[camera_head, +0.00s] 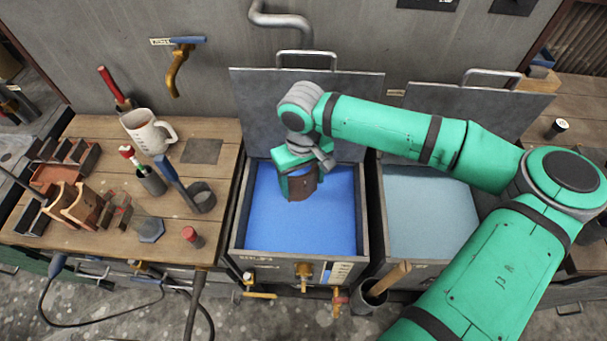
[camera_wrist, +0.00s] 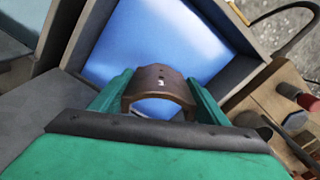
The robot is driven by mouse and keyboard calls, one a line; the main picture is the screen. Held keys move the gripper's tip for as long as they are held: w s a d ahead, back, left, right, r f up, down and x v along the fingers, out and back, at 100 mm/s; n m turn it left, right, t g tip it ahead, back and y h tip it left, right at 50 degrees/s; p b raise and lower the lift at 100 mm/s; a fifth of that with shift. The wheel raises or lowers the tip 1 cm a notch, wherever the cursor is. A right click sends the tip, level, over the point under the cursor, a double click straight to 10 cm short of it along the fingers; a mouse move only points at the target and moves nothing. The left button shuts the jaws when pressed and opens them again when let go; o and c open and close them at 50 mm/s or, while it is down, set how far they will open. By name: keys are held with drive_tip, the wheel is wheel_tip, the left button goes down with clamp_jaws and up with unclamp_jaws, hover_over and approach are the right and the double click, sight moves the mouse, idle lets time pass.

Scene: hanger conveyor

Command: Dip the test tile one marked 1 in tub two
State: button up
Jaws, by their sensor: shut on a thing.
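My gripper (camera_head: 299,178) is shut on a brown curved test tile (camera_head: 302,186), above the rear half of a tub of bright blue liquid (camera_head: 300,228). In the wrist view the tile (camera_wrist: 158,84) sits between the green fingers of my gripper (camera_wrist: 155,98), with a small white mark on its face that is too small to read surely. Blue liquid shows behind it. I cannot tell whether the tile's lower edge touches the liquid. The blue tub's front label is too small to read.
A tub of pale grey-blue liquid (camera_head: 430,215) stands right of the blue one. Raised metal lids (camera_head: 270,100) stand behind both tubs. The wooden bench (camera_head: 95,235) at left holds a white jug (camera_head: 148,132), several brown tiles (camera_head: 80,203) and tools.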

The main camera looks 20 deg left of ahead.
wheel_tip(320, 180, down, 10)
drive_tip(key=shift+f, duration=0.15)
idle(0.8)
idle(0.4)
wheel_tip(320, 180, down, 8)
drive_tip(key=shift+r, duration=0.25)
idle(0.6)
idle(0.6)
idle(4.2)
